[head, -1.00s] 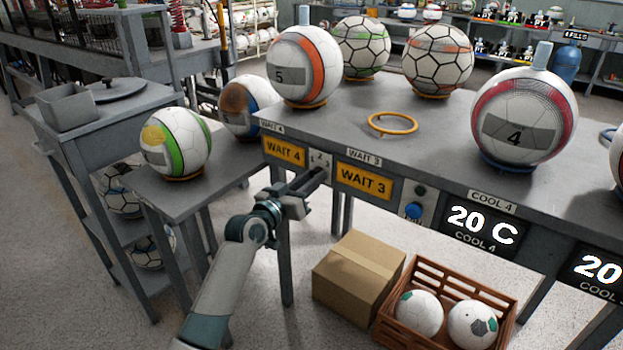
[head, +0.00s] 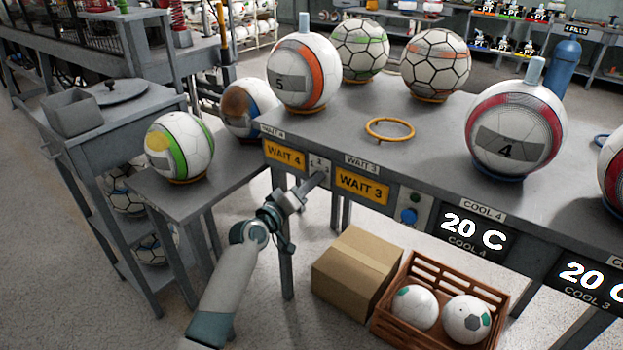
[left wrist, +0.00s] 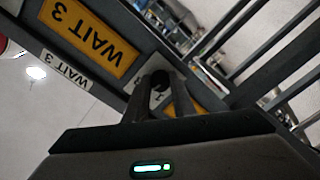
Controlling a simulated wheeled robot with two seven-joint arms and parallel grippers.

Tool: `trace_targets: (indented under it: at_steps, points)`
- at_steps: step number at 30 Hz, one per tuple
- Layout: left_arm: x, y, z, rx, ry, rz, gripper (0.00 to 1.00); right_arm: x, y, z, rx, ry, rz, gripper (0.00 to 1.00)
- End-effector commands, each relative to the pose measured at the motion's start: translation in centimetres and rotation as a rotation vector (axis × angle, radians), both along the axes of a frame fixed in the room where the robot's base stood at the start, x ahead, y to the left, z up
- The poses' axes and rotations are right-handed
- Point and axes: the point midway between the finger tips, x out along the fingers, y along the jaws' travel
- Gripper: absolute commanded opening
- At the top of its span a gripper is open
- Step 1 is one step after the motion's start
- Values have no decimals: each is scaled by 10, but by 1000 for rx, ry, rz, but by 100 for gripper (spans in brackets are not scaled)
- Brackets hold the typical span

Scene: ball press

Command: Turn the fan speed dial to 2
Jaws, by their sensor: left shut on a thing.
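The fan speed dial is a small dark knob (left wrist: 160,79) on a pale plate (head: 318,165) with the numbers 1, 2 and 3, on the front of the grey bench between the WAIT 4 and WAIT 3 signs. My left gripper (head: 319,179) reaches it from the lower left. In the left wrist view its two dark fingers (left wrist: 161,92) are shut on the knob, one on each side. The fingers hide most of the knob in the head view, and I cannot tell which number it points to. My right gripper is not in view.
The WAIT 4 sign (head: 284,154) and the WAIT 3 sign (head: 362,187) flank the dial closely. A blue button (head: 408,215) is further right. Below stand a cardboard box (head: 357,272) and a brown crate (head: 440,268) with balls. Several balls rest on the bench top (head: 350,105).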

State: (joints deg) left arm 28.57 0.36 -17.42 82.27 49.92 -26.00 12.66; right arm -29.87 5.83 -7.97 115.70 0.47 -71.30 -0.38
Motion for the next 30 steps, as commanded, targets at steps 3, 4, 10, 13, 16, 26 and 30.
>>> trace_targets:
  at_steps: [3, 4, 10, 13, 16, 26, 30]
  points:
    - [0, 0, 1, -65, 50, 1, 1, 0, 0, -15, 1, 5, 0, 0]
    - [0, 0, 1, -79, 60, 1, 1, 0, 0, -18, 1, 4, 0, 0]
    - [0, 0, 1, -147, 109, 1, 1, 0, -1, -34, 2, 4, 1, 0]
    - [0, 0, 0, -165, 120, 1, 1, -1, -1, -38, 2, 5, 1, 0]
    - [0, 0, 0, -173, 126, 0, 1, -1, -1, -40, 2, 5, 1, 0]
    - [0, 0, 0, -174, 127, 0, 1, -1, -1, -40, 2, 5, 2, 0]
    - [0, 0, 0, -174, 127, 0, 42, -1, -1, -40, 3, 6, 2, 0]
